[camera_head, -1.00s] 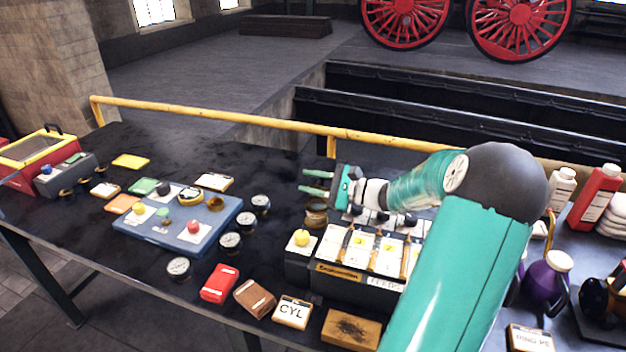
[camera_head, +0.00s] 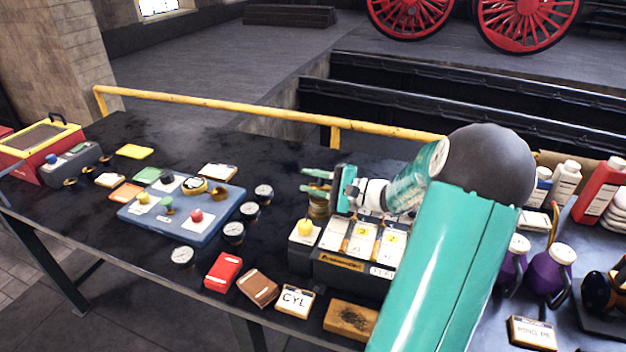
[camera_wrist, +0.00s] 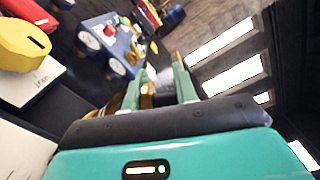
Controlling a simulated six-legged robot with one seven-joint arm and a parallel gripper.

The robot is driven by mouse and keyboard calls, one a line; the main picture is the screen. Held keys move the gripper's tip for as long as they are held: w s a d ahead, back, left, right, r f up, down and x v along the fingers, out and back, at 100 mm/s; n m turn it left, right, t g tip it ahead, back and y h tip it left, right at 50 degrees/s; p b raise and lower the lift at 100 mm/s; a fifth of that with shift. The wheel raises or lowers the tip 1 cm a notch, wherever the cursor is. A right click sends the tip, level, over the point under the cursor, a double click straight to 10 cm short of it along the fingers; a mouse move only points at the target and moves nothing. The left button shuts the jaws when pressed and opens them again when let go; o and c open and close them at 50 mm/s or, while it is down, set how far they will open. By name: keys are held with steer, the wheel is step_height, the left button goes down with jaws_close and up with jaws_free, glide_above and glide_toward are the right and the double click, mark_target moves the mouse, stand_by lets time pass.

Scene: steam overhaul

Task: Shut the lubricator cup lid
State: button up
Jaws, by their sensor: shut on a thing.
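The brass lubricator cup (camera_head: 318,208) stands at the left back corner of the dark box with white-labelled panels (camera_head: 350,270). My gripper (camera_head: 306,180) is directly at the cup's top, its two green fingers pointing left in the head view. Brass shows between and below the fingers, so they appear shut on the lid. The lid's exact angle is hidden by the fingers.
A yellow knob (camera_head: 305,228) stands on the box's left end, near my gripper. A blue board (camera_head: 150,228) with coloured knobs and several gauges lie to the left. Red, brown and CYL-marked blocks line the front. A yellow rail (camera_head: 250,117) runs behind the bench.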

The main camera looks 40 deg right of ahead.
steer(key=shift+f, duration=0.15)
stand_by(0.5)
steer(key=o, duration=0.8)
